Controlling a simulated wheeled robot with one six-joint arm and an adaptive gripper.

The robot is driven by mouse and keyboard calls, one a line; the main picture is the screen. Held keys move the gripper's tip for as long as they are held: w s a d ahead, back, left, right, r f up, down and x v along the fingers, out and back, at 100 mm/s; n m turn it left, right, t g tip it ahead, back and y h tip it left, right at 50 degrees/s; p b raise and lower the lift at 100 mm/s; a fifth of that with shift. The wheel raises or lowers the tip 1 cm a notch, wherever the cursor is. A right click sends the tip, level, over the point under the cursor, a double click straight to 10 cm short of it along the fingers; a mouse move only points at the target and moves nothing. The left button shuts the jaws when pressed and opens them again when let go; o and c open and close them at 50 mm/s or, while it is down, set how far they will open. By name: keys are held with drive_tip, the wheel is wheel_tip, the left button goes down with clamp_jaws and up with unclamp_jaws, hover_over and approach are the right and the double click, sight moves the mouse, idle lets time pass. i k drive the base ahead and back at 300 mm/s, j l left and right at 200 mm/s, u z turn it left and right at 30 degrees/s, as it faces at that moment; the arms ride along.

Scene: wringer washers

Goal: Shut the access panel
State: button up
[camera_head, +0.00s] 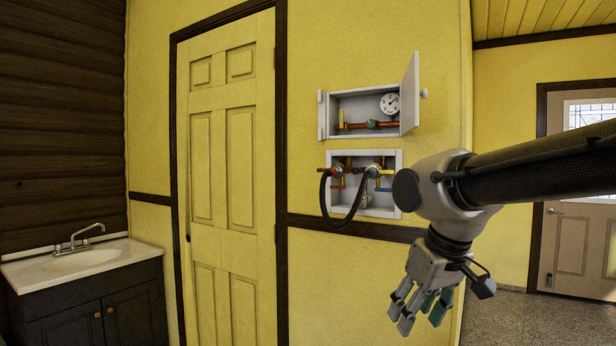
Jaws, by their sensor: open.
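The access panel is a grey-white door (410,92) on a box (325,116) set in the yellow wall. The door is hinged on the box's right side and stands open, swung out from the wall. A small knob (424,94) shows on its right face. Inside the box are a round dial gauge (389,104) and copper pipes with a valve (372,124). My gripper (420,318) is open and empty. It hangs with its fingers down, below and to the right of the box in the picture, apart from the door.
A second, open wall box (392,211) below holds valves and a black hose (357,200) that loops out from the wall. A yellow door (232,180) is to the left, and a sink cabinet (85,290) stands farther left. Floor shows at right.

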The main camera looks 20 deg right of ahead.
sight(410, 94)
drive_tip(key=l+z, duration=0.1)
drive_tip(key=l, duration=0.55)
drive_tip(key=k+l+z, duration=0.15)
drive_tip(key=l, duration=0.55)
